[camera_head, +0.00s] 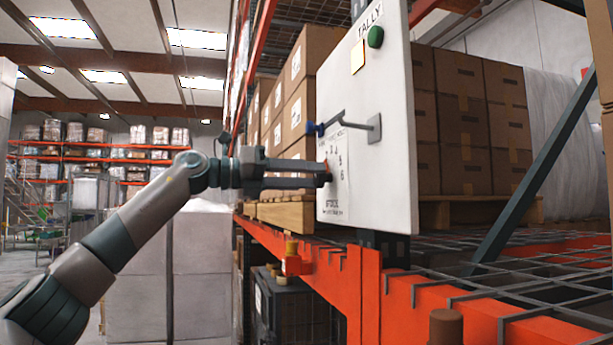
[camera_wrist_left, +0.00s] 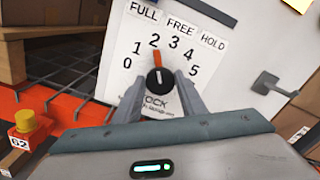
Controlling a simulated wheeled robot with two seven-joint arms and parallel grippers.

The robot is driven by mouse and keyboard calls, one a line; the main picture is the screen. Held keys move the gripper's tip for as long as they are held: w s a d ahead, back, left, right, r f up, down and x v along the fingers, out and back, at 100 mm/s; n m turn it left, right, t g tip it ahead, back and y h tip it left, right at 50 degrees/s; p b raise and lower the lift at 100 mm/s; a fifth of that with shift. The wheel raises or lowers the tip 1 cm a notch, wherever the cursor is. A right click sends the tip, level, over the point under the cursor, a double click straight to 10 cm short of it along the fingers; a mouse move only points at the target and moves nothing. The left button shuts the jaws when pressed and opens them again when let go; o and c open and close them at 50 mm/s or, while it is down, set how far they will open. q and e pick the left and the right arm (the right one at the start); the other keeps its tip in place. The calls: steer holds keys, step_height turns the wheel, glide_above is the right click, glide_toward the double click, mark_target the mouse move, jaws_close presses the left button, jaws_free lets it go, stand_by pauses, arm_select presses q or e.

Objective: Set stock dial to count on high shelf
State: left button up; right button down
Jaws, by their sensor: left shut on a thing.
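The white panel (camera_head: 394,150) headed TALLY stands upright at the rack's front edge. Its stock dial (camera_wrist_left: 160,80) is a black round knob with an orange pointer, which points up at about the numeral 2. Numerals from 0 upward curve round the knob, with STOCK printed below, partly covered by my gripper. My left gripper (camera_head: 325,172) reaches the panel from the left. In the left wrist view its fingers (camera_wrist_left: 160,85) are shut on the knob, one on each side. My right gripper is not in view.
A grey lever (camera_head: 345,123) with a blue end sticks out above the dial, close to my left gripper. A green button (camera_head: 375,37) and yellow note (camera_head: 358,57) are higher up. Cartons (camera_head: 468,120) stand behind the panel. The orange rack beam (camera_head: 345,280) runs below, with a yellow-capped block (camera_head: 292,258).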

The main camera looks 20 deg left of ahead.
arm_select(q)
steer(key=shift+r, duration=0.1)
steer(key=o, duration=1)
steer(key=shift+a, duration=0.15)
steer(key=shift+s+a+f+b, duration=0.2)
steer(key=shift+s+a+b, duration=0.15)
steer(key=shift+a+b, duration=0.1)
steer(key=b+v, duration=0.5)
steer(key=v, duration=1.1)
